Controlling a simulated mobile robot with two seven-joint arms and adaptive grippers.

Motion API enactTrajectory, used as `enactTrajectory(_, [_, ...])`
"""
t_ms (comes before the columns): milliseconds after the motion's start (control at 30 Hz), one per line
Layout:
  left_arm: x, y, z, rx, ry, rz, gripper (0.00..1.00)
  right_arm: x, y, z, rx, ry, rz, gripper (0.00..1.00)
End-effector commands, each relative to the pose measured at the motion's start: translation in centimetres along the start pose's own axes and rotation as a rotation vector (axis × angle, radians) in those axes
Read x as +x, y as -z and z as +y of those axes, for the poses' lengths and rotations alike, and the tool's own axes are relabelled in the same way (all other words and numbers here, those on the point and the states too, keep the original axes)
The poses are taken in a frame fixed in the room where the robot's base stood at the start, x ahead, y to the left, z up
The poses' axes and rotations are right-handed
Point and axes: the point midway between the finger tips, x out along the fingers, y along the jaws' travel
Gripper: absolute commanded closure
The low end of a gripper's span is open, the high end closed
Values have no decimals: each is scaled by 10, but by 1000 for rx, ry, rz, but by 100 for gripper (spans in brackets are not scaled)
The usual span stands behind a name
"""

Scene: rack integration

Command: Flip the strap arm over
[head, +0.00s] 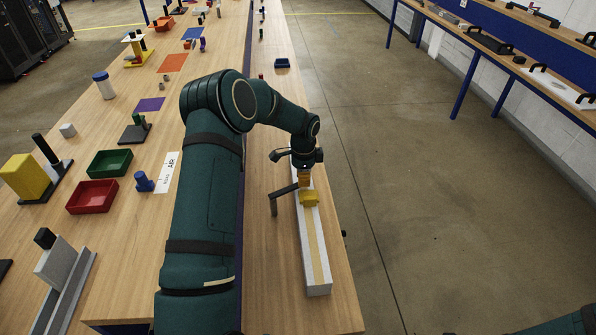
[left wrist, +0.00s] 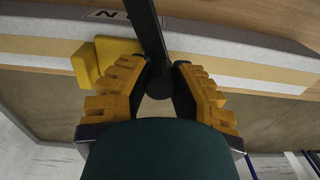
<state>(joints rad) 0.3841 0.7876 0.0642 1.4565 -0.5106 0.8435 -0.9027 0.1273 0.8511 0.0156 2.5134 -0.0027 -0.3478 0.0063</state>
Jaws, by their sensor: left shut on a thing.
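The strap arm (head: 285,190) is a dark bar that sticks out to the left of a long pale beam (head: 319,270), with a short end bent down. In the left wrist view the dark bar (left wrist: 149,30) runs between the orange fingers to a round end. My left gripper (head: 305,179) is shut on the strap arm, above the beam; it also shows in the left wrist view (left wrist: 162,82). A yellow block (head: 310,199) is on the beam beside the fingers, and it shows left of them in the left wrist view (left wrist: 88,64). My right gripper is out of view.
The beam lies along the right side of the wooden table (head: 265,290). Green (head: 109,163) and red (head: 92,197) trays and a blue knob (head: 144,182) stand left of my arm. Open floor lies to the right.

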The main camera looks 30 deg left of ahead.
Motion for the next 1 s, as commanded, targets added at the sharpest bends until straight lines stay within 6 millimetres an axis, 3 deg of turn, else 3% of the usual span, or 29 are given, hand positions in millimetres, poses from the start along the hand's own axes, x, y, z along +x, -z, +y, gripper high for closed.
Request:
enactTrajectory(400, [1, 4, 16, 160, -3, -4, 100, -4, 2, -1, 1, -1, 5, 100])
enactTrajectory(900, [2, 4, 18, 175, -4, -5, 100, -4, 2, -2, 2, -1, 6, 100])
enactTrajectory(933, [2, 4, 18, 175, -4, -5, 70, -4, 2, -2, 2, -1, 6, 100])
enactTrajectory(1000, [2, 4, 18, 175, -3, -4, 45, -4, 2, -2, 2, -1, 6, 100])
